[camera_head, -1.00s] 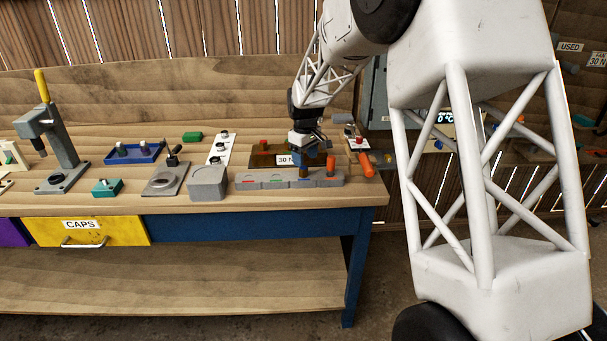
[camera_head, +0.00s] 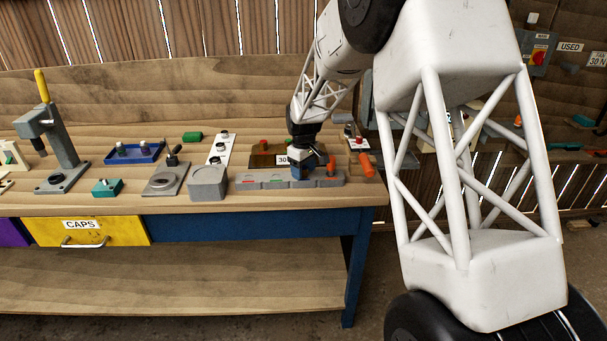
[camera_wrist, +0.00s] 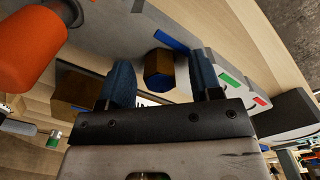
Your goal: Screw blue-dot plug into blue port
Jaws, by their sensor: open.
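A brown hex-sided plug (camera_wrist: 158,72) stands by the blue stripe (camera_wrist: 170,40) on the grey port block (camera_head: 247,180). My gripper (camera_head: 301,168) is over the right half of the block. In the wrist view my gripper's blue fingers (camera_wrist: 161,66) are open, one on each side of the plug, with gaps visible. In the head view the gripper hides the plug. The block also has a green stripe (camera_wrist: 230,82) and a red stripe (camera_wrist: 260,100).
An orange cylinder (camera_head: 331,168) stands at the block's right end, close to my gripper. An orange handle (camera_head: 367,164) lies farther right. A brown box (camera_head: 260,155) with a label is just behind. A grey block (camera_head: 207,182) stands to the left.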

